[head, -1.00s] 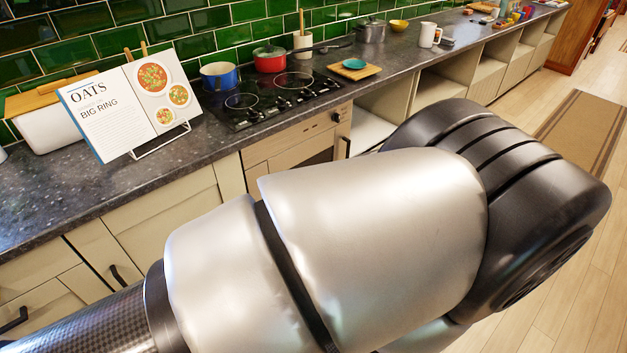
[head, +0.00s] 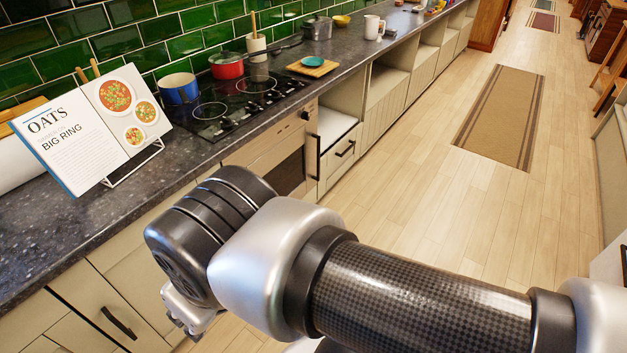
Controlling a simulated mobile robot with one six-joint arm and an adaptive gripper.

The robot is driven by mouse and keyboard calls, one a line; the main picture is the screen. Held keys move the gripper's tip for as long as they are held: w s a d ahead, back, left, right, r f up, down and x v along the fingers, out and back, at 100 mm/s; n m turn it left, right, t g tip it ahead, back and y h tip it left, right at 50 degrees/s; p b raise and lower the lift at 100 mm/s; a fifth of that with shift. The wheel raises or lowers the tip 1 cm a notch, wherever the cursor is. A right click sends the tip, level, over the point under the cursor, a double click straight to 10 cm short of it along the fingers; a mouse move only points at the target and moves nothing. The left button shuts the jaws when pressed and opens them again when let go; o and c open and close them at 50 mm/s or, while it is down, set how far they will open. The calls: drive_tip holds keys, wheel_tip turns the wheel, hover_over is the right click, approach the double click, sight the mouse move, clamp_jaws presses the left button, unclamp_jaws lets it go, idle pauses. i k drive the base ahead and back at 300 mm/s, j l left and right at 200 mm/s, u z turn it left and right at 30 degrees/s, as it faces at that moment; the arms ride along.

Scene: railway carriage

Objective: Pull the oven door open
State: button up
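The oven (head: 266,158) is built into the counter front below the black hob. Its beige front has a dark window (head: 289,176), partly hidden behind my arm. The door looks flush with the front, but its lower part is hidden. A dark upright bar handle (head: 313,156) stands out at the oven's right edge; I cannot tell whether it belongs to the door. My gripper (head: 188,318) hangs below my wrist at lower left, in front of the cabinets. It is partly hidden and seems apart from the oven. Its fingers are too unclear to judge.
On the hob (head: 228,108) stand a blue pot (head: 179,90) and a red pot (head: 227,68). A cookbook (head: 95,130) stands on the counter at left. A drawer (head: 342,150) lies right of the oven. The wooden floor at right is clear, with a brown rug (head: 502,115).

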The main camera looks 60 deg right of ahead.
sight(292, 167)
drive_tip(key=z, duration=1.55)
drive_tip(key=i+z, duration=0.35)
drive_tip(key=i, duration=2.1)
